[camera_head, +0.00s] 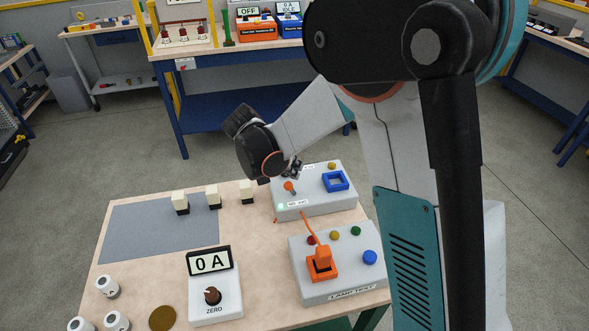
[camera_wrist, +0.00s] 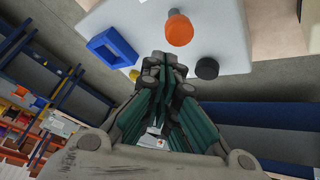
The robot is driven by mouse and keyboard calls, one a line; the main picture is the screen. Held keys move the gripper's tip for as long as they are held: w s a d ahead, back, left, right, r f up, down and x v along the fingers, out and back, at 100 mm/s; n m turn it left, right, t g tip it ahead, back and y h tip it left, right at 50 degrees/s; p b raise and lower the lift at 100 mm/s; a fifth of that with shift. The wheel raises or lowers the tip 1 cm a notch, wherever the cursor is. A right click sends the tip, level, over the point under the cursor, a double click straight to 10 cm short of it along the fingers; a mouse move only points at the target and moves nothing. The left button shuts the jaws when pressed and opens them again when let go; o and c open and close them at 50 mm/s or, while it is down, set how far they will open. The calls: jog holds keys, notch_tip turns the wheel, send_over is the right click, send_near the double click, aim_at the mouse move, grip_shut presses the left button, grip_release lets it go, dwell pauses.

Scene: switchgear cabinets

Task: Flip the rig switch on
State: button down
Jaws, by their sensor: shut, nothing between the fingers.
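A grey box (camera_head: 315,206) with a small unreadable label stands at the back right of the wooden table. An orange-tipped lever (camera_head: 289,187), likely the rig switch, is on its top, with a lit green lamp (camera_head: 281,206) on the front. The orange tip (camera_wrist: 179,27) also shows in the wrist view. My gripper (camera_head: 294,171) is just behind the lever, low over the box. In the wrist view, its fingers (camera_wrist: 167,68) are together and empty, apart from the orange tip in the picture. Whether they touch the box is unclear.
The grey box also carries a blue square frame (camera_head: 336,182) and a yellow button (camera_head: 332,166). A "LAMP TEST" box (camera_head: 340,292) with an orange plug (camera_head: 320,263) is in front. A "0 A" meter (camera_head: 214,291) and a grey mat (camera_head: 150,239) lie left.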

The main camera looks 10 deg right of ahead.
jog(key=shift+r+p, duration=0.4)
jog(key=shift+r, duration=0.4)
jog(key=a+r+p, duration=0.3)
jog(key=a+r, duration=0.1)
jog(key=r, duration=0.4)
jog(key=shift+w+r, duration=0.2)
jog(key=shift+w, duration=0.05)
dwell(0.3)
